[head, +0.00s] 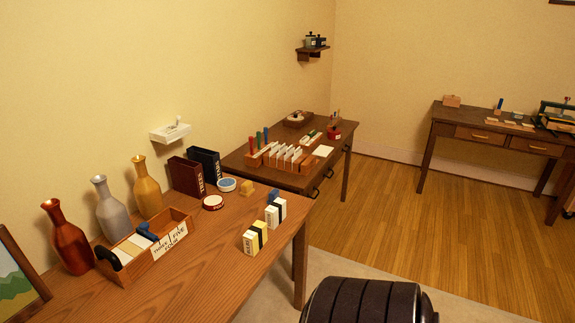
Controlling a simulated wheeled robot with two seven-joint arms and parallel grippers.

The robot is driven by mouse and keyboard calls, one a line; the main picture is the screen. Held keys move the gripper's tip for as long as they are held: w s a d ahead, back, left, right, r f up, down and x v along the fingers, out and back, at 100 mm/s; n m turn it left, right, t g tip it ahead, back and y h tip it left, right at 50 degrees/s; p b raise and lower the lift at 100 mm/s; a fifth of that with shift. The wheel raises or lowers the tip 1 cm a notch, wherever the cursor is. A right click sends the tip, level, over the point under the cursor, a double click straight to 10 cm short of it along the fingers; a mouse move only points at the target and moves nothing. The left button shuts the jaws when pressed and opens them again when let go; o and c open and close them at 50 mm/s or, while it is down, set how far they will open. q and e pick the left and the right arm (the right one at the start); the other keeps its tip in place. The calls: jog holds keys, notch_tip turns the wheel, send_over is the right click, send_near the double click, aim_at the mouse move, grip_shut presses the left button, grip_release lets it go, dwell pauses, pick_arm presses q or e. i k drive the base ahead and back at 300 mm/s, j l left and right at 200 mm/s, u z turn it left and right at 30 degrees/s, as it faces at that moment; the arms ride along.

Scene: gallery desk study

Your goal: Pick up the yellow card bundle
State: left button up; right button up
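The yellow card bundle (257,235) stands upright near the right front edge of the wooden desk (213,258). It has white and yellow faces and a dark band around it. A similar white and blue bundle (276,210) with a dark band stands just behind it, slightly to the right. Neither of my grippers shows in the head view. A dark ribbed part, which looks like mine, fills the bottom centre right.
A wooden card box (152,255) and several bottles stand to the left on the desk. A second desk (237,163) with a card rack adjoins behind.

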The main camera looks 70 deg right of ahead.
aim_at(254, 238)
jog(key=l+z, duration=0.1)
jog(key=z, duration=1.75)
